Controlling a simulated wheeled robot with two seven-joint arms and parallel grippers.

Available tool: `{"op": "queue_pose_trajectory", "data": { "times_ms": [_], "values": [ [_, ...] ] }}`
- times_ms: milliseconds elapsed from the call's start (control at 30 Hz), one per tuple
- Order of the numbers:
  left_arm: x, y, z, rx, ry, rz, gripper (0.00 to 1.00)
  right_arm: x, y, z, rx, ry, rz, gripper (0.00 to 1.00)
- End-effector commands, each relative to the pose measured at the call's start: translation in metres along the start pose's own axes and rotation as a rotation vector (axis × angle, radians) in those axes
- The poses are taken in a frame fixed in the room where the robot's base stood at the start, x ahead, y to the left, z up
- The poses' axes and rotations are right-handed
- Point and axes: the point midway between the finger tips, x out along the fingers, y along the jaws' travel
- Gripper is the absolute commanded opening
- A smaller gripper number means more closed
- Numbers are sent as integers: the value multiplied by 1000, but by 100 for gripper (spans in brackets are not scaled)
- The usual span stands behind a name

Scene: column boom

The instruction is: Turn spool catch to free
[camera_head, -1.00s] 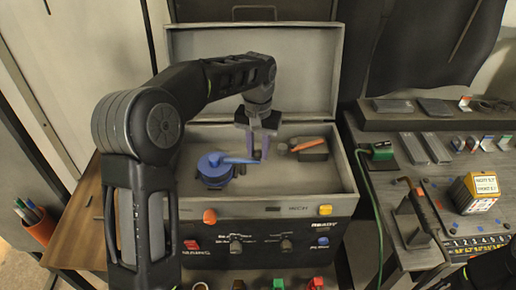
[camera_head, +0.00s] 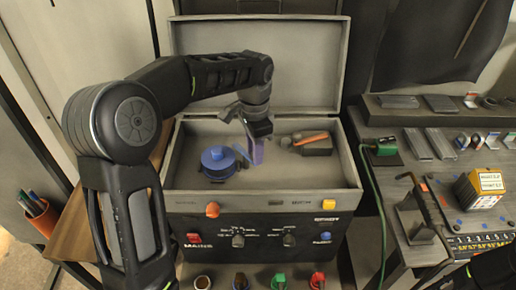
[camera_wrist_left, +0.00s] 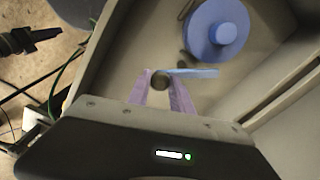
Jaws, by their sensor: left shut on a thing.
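A round blue spool (camera_head: 217,160) sits at the left inside the open grey case; it also shows in the wrist view (camera_wrist_left: 208,38). A thin light-blue catch lever (camera_wrist_left: 195,73) lies beside the spool, apart from its rim in the wrist view. My left gripper (camera_head: 257,150) is down inside the case, right of the spool. Its purple fingers (camera_wrist_left: 160,92) are shut on the lever's end, around a dark round knob (camera_wrist_left: 160,80). The lever is partly hidden by the gripper in the head view. My right gripper is not in view.
A dark block with an orange handle (camera_head: 312,140) sits right of my gripper in the case. The case's raised lid (camera_head: 258,65) stands behind my arm. Its front panel (camera_head: 265,232) has knobs and switches. A cluttered workbench (camera_head: 418,150) stands at right.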

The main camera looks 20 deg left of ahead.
Motion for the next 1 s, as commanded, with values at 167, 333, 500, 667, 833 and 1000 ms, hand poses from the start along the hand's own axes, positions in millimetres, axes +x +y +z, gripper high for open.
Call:
{"op": "queue_pose_trajectory", "data": {
  "times_ms": [167, 333, 500, 667, 833, 1000],
  "values": [
    [-1, 0, 8, 161, 2, -1, 0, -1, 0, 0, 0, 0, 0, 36],
    [-1, 0, 14, 305, 2, -2, 0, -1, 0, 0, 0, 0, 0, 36],
    [-1, 0, 18, 413, 2, -2, 0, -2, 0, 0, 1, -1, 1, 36],
    [-1, -1, 21, 477, 2, -3, 0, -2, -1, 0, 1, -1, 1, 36],
    [-1, -1, 22, 506, 2, -3, 0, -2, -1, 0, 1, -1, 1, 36],
    [-1, -2, 22, 511, 1, -3, 0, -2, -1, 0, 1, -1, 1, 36]
  ]
}}
